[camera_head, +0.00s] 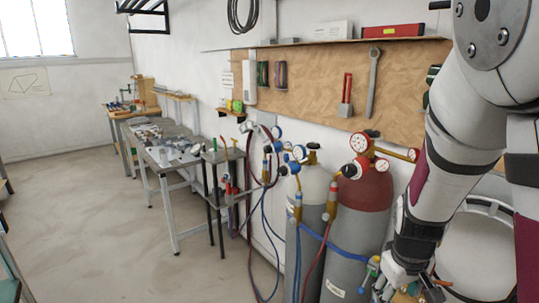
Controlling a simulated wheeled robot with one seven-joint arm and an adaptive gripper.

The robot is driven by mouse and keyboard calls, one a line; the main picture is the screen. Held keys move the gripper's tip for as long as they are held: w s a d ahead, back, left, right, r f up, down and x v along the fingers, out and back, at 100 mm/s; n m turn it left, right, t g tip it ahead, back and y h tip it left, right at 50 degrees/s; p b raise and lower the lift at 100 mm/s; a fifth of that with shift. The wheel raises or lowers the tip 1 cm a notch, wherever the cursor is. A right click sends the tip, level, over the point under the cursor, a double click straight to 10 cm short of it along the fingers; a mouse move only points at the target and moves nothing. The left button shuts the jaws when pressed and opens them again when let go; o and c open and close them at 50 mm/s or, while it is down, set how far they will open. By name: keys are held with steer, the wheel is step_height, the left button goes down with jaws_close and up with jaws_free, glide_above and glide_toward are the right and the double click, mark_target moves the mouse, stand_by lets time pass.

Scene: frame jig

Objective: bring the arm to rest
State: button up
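My arm comes down the right side of the head view, bent, with its wrist pointing down. My gripper (400,276) is at the bottom edge, to the right of the grey gas cylinder with the dark red top (362,213). The picture's edge and clutter cut off its fingers, so I cannot tell whether they are open or shut, or whether they hold anything. Small coloured parts show around it at the bottom edge, too cluttered to make out.
A second, white-topped cylinder (310,200) stands beside the red-topped one, with gauges and hoses. A metal workbench (170,158) with loose parts stands further left. A tool board (330,90) hangs on the wall. The floor (90,210) at left is clear.

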steer(key=s+a+r+m+t+y, duration=0.1)
steer(key=s+a+r, duration=0.3)
steer(key=s+r, duration=0.4)
steer(key=s+a+r+m+t, duration=0.1)
steer(key=s+a+r, duration=0.3)
steer(key=s+r, duration=0.4)
step_height(320, 180, up, 4)
steer(key=shift+s+a+m+t+y, duration=0.2)
steer(key=shift+s+m+t+y, duration=0.15)
steer(key=shift+t, duration=0.25)
